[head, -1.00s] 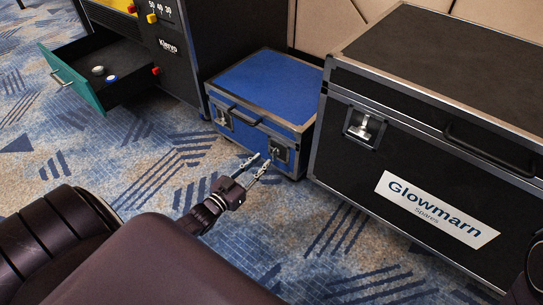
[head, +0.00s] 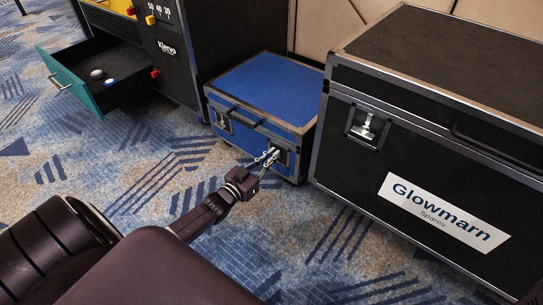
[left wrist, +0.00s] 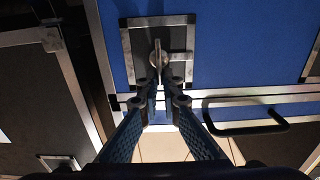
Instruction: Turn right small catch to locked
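The right small catch (head: 281,157) is a metal latch on the front of the blue case (head: 262,88), near its right end. In the left wrist view its turn piece (left wrist: 158,54) stands on a grey plate and points along the picture's height. My left gripper (head: 271,156) is at this catch. Its fingertips (left wrist: 159,74) are close together on either side of the turn piece and look closed on it. They hide part of the catch in the head view. The left small catch (head: 223,120) is clear. My right gripper is not in view.
The case handle (head: 237,113) lies between the two catches. A large black case (head: 350,190) with its own latch (head: 366,125) stands close on the right. A black cabinet with an open teal drawer (head: 72,82) is at the left. Patterned carpet lies free in front.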

